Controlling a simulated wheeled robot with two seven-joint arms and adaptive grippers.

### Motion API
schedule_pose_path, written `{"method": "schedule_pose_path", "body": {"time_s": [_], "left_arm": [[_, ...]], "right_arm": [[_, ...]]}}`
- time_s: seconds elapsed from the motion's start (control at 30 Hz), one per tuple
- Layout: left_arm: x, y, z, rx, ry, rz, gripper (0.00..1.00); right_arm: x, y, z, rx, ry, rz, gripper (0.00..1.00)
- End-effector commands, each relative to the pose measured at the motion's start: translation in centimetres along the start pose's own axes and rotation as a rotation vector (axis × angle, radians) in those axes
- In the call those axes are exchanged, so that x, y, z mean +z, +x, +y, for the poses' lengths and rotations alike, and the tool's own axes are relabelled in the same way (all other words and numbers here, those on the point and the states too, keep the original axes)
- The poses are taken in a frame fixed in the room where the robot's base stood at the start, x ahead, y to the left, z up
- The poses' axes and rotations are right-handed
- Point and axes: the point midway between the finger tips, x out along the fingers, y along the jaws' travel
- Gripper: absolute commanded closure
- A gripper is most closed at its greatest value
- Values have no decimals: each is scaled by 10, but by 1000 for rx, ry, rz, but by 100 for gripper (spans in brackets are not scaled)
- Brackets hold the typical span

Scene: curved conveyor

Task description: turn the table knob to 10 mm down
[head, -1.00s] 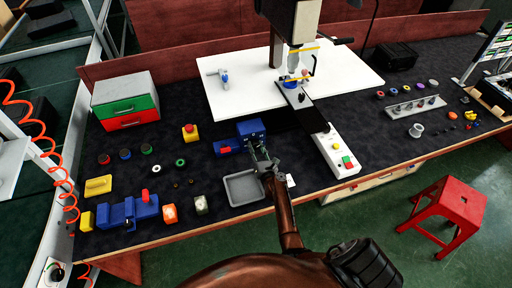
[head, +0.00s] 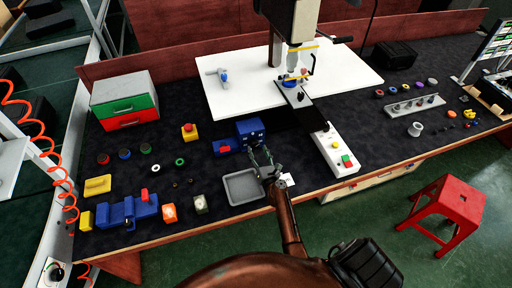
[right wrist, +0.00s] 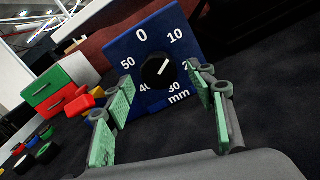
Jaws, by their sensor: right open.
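The table knob is a round black dial (right wrist: 155,73) on a blue panel (right wrist: 140,49) with white numbers from 0 to 50 and "mm". Its white mark points up and right, toward the 10 side. In the head view the blue box (head: 250,131) stands near the middle of the bench, and its dial is too small to read. My right gripper (head: 263,154) is open just in front of the box. In the right wrist view its green-padded fingers (right wrist: 160,100) stand apart to the left and right of the knob, with no contact visible. My left gripper is not in view.
A grey tray (head: 243,187) lies below the box. A white control strip with green and red buttons (head: 339,150) stands to the right. A red emergency button on a yellow base (head: 189,132) and a green-and-red drawer unit (head: 125,104) are to the left.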

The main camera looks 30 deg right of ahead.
Motion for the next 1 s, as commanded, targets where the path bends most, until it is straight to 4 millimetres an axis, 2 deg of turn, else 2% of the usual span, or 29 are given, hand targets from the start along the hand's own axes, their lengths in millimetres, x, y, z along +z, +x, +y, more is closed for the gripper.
{"method": "schedule_pose_path", "body": {"time_s": [0.1,0.3,1.0], "left_arm": [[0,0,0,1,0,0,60],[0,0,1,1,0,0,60],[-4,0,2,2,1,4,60]], "right_arm": [[0,-20,-1,-1,0,1,49],[0,-37,0,0,1,-1,49],[0,-39,0,0,0,0,49]]}}
